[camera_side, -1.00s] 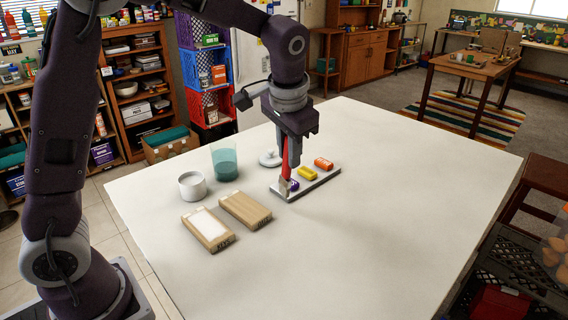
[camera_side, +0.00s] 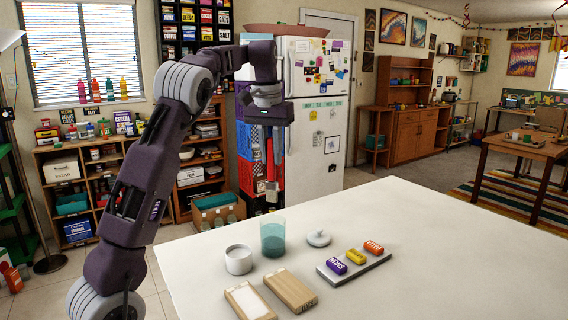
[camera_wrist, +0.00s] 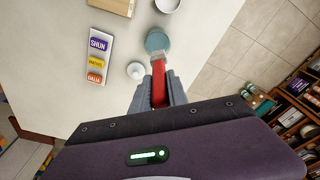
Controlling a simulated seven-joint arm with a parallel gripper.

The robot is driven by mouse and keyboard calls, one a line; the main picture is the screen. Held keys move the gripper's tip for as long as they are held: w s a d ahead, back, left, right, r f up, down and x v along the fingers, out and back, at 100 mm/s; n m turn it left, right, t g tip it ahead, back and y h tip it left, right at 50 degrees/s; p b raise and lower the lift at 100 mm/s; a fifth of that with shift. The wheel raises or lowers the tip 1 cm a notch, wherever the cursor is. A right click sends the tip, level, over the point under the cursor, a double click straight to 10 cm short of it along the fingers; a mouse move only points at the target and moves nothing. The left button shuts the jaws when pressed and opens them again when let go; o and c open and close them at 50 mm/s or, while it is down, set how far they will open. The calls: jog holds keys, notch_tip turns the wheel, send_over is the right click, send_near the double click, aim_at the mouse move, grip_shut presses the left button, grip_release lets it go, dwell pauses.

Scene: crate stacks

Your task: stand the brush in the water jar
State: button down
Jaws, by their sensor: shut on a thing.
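My gripper (camera_side: 270,160) is shut on the red brush (camera_side: 271,187) and holds it upright, pale end down, well above the table. In the wrist view the brush (camera_wrist: 158,82) sits between the two grey fingers (camera_wrist: 158,92). The water jar (camera_side: 272,241) is a clear cup with teal water, standing on the table below the brush. There is a gap between the brush's lower end and the jar's rim. In the wrist view the jar (camera_wrist: 157,40) shows just past the brush's pale tip, partly overlapped by it.
A white cup (camera_side: 238,262) stands left of the jar; a white knobbed lid (camera_side: 318,239) lies right. A grey tray (camera_side: 376,265) holds purple, yellow and orange blocks. Two wooden blocks (camera_side: 247,302) (camera_side: 290,291) lie in front. The table's right side (camera_side: 455,240) is clear.

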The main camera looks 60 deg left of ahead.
aim_at(272, 190)
jog(key=shift+f, duration=6.2)
jog(key=c, duration=1.2)
grip_release()
jog(key=shift+r, duration=4.5)
